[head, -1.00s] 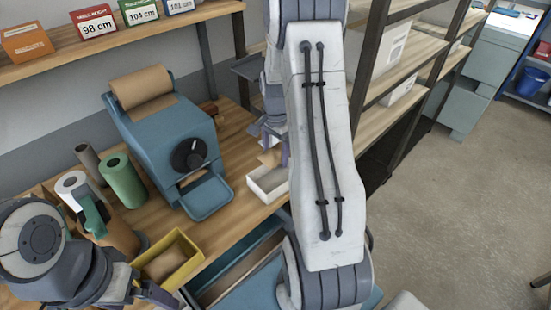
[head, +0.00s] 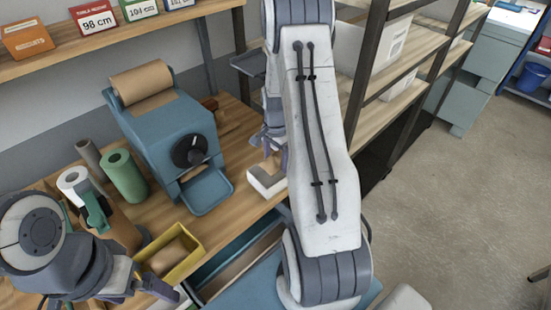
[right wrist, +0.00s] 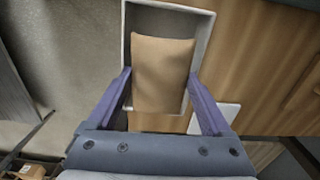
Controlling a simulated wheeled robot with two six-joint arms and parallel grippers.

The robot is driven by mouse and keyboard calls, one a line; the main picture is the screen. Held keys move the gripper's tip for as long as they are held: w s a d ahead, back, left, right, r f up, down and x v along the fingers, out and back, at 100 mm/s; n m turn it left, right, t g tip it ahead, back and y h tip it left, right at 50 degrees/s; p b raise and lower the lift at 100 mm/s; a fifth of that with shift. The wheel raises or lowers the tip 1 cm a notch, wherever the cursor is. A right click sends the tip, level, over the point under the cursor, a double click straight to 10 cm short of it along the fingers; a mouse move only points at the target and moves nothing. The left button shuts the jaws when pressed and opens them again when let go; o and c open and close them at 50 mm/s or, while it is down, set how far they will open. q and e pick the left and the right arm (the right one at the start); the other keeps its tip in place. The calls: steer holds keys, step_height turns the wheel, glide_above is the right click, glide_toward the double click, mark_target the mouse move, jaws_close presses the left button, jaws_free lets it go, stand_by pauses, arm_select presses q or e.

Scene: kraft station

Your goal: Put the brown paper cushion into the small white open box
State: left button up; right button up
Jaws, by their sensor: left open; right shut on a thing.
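The brown paper cushion (right wrist: 162,70) is between the two purple fingers of my right gripper (right wrist: 162,92), which is shut on it. In the right wrist view it overlaps the opening of the small white open box (right wrist: 126,48), with the rim showing around it. How deep it sits is unclear. In the head view the cushion (head: 270,168) shows at the white box (head: 262,189), partly hidden behind my right arm. My right gripper (head: 268,142) is just above it. My left gripper (head: 165,292) is open at the lower left, by the yellow bin.
A blue paper dispenser (head: 165,135) with a kraft roll stands left of the box. A yellow bin (head: 195,258) holds a brown paper piece. A green roll (head: 124,176) and a white roll (head: 74,182) stand at left. Shelving (head: 360,110) rises close to the right.

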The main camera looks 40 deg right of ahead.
mark_target(276, 157)
steer(key=o, duration=1.1)
step_height(276, 157, up, 9)
steer(key=shift+f+b, duration=0.15)
steer(key=shift+b, duration=0.35)
